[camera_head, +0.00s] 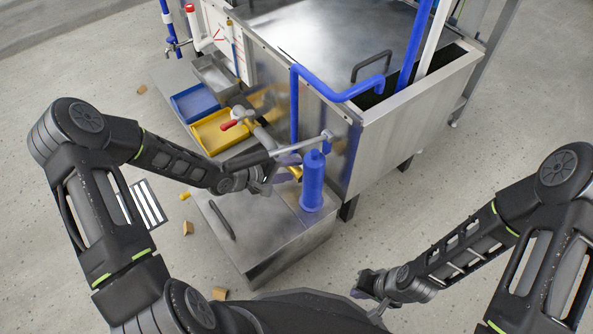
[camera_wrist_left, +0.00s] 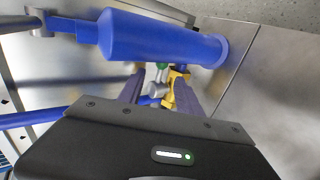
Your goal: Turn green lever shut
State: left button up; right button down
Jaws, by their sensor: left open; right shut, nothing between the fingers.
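A small green part (camera_wrist_left: 162,66), likely the green lever, shows in the left wrist view beyond my fingertips, next to silver and blue pipe parts and a yellow fitting (camera_wrist_left: 178,73). Most of it is hidden. I cannot make out the lever in the head view, where my left gripper (camera_head: 287,169) covers that area. My left gripper, also in the left wrist view (camera_wrist_left: 158,94), is open, with its fingers pointing at these valve parts. I cannot tell whether they touch. My right gripper (camera_head: 372,296) is shut and empty, low at the right, far from the valve.
A blue cylinder (camera_head: 312,184) stands upright close beside my left gripper. A red-tipped handle (camera_head: 229,125) is behind the arm. Yellow (camera_head: 211,137) and blue (camera_head: 194,103) trays lie beyond. A steel tank (camera_head: 410,105) stands behind. The metal platform (camera_head: 262,235) holds a dark pen-like tool (camera_head: 222,220).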

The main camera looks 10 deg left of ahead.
aim_at(300, 168)
pick_arm(q)
jog(key=shift+b+x, duration=0.4)
jog(key=shift+x, duration=1.15)
jog(key=shift+a, duration=0.1)
jog(key=shift+c, duration=0.4)
grip_shut()
